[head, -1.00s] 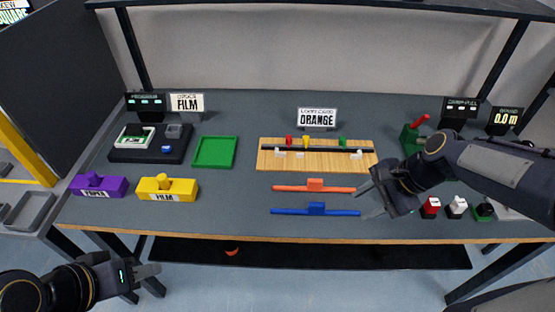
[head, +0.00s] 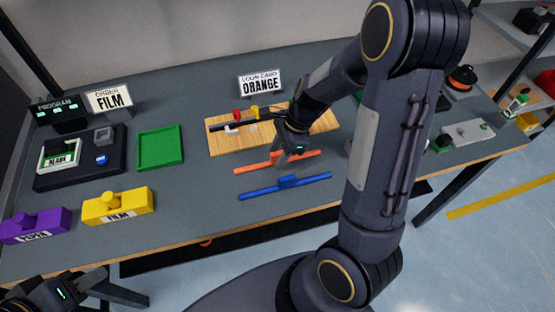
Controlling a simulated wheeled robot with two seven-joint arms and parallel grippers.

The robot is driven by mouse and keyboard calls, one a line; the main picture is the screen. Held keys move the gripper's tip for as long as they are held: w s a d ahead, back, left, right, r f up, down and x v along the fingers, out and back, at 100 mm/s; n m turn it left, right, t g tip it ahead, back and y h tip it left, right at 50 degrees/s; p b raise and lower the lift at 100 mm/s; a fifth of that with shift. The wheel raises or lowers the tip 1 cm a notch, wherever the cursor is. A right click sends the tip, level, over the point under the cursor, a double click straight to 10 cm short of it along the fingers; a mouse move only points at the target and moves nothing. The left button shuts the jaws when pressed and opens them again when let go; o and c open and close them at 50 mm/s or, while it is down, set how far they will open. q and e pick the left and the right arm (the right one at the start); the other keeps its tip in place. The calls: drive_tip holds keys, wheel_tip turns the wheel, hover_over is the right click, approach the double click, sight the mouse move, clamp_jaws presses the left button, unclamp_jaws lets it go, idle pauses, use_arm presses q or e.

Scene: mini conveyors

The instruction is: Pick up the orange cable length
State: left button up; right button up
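The orange cable length (head: 250,168) lies on the grey table in front of the wooden board, with its ends showing on both sides of my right gripper. My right gripper (head: 281,160) points down at the cable's raised middle block and covers part of it. Its fingers are too small and hidden to tell whether they grip the block. My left gripper (head: 112,285) is empty at the lower left, off the table's front edge, with its fingers apart.
A blue cable length (head: 260,191) lies just in front. The wooden board (head: 226,145) with pegs and a black bar is behind, below an ORANGE card (head: 260,83). A green tray (head: 160,147), yellow block (head: 118,206) and purple block (head: 35,226) are left.

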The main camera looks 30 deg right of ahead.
drive_tip(key=shift+a+f, duration=0.1)
drive_tip(key=shift+f, duration=0.15)
clamp_jaws()
drive_tip(key=shift+r, duration=0.1)
